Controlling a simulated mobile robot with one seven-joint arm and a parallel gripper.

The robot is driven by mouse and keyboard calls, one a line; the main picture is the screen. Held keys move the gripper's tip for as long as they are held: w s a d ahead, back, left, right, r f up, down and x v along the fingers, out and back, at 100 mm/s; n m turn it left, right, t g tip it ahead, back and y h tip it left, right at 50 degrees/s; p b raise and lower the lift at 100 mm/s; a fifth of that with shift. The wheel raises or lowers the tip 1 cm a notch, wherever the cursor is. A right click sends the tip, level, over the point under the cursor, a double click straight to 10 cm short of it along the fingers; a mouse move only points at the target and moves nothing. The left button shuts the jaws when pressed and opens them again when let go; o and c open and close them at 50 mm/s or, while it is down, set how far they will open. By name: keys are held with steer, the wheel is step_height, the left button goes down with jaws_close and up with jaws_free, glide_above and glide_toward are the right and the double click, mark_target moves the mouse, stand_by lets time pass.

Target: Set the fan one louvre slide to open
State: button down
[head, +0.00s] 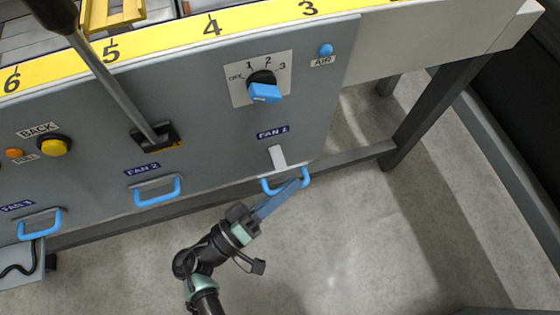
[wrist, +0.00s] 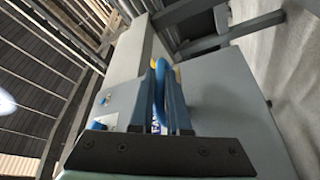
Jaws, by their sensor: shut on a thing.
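The fan one louvre slide has a blue U-shaped handle (head: 267,187) at the lower edge of the grey panel, below the FAN 1 label (head: 272,132). A pale upright strip (head: 277,157) shows on the panel just above the handle. My gripper (head: 295,185) reaches up from below with its long blue fingers at the handle. In the wrist view, the blue handle (wrist: 159,88) stands between the two fingers of my gripper (wrist: 163,75), which are shut on it. The fingers hide part of the handle.
Two similar blue handles hang to the left, under FAN 2 (head: 158,192) and FAN 3 (head: 40,225). A blue rotary knob (head: 264,92), a blue AIR button (head: 326,50) and a long lever (head: 115,85) stick out of the panel. Bare floor (head: 340,245) lies below and right.

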steer(key=shift+s+d, duration=0.2)
steer(key=shift+s, duration=0.45)
steer(key=shift+s+d, duration=0.15)
steer(key=shift+s, duration=0.45)
steer(key=c, duration=1.2)
jaws_free()
steer(key=shift+o, duration=0.2)
steer(key=shift+a, duration=0.1)
steer(key=b+v, duration=0.1)
steer(key=v, duration=1.1)
steer(key=shift+s+a, duration=0.25)
steer(key=shift+a, duration=0.05)
